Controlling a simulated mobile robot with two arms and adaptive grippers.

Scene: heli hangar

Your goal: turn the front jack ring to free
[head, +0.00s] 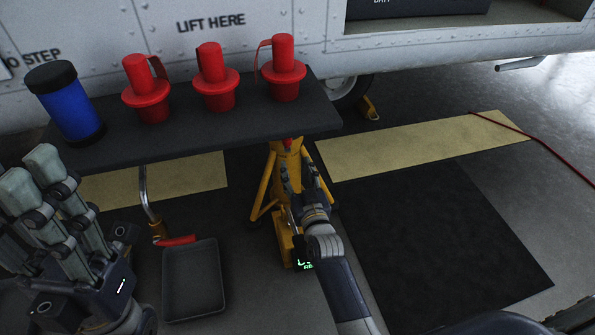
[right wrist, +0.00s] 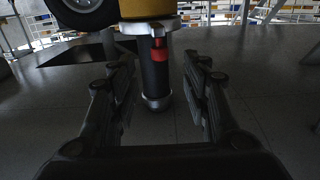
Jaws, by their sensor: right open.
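In the right wrist view, my right gripper (right wrist: 160,95) is open. A dark column (right wrist: 156,78) with a red piece (right wrist: 158,50) under a silver flange (right wrist: 150,26) shows between and beyond the fingers. I cannot tell whether the red piece is the ring. My left gripper (head: 35,185) is at the left, its opening unclear.
The dark shelf (head: 200,140) holds three red plugs (head: 213,78) and a blue cylinder (head: 68,102). A grey tray (head: 194,308) lies on the floor below, near a red-ended handle (head: 176,240). A dark mat (head: 440,240) and open floor lie to the right.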

